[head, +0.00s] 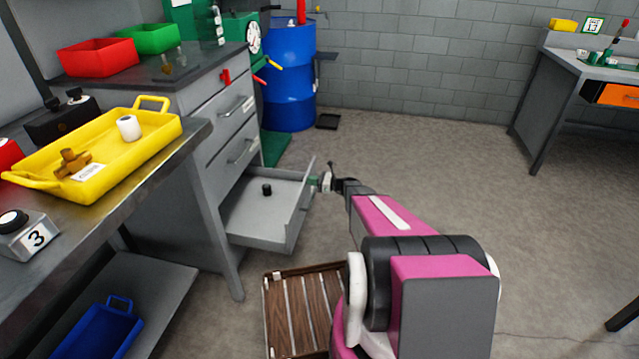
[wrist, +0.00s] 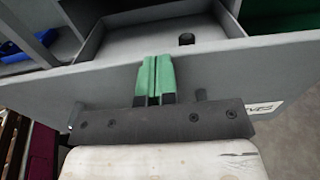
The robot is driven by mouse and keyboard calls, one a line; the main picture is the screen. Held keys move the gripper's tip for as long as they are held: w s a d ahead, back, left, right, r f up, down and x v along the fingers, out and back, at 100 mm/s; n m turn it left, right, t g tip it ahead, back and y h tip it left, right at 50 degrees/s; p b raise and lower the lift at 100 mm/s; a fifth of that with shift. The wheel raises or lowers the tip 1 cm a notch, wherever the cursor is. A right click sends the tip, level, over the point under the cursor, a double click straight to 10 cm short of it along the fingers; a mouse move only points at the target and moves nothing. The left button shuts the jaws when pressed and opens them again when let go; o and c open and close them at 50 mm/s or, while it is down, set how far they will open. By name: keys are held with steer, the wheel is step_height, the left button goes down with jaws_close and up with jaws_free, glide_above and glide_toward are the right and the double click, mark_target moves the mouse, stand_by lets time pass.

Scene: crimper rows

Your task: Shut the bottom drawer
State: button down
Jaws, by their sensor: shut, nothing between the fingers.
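The bottom drawer (head: 265,222) of the grey cabinet stands pulled out, with a small black cylinder (head: 267,190) lying inside it. The cylinder also shows in the wrist view (wrist: 186,39). My gripper (head: 315,181) is at the outer side of the drawer's front panel. In the wrist view my gripper's green fingertips (wrist: 154,68) are together, with nothing between them, and lie against or very near the front panel (wrist: 235,65). I cannot tell whether they touch it. Part of a handle shows beside the fingers at the panel.
Two upper drawers (head: 235,107) are shut. A wooden slatted pallet (head: 305,310) lies on the floor below the drawer. The workbench with a yellow tray (head: 110,160) stands at left. A blue barrel (head: 290,75) stands behind the cabinet.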

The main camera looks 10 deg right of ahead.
steer(key=x, duration=2.6)
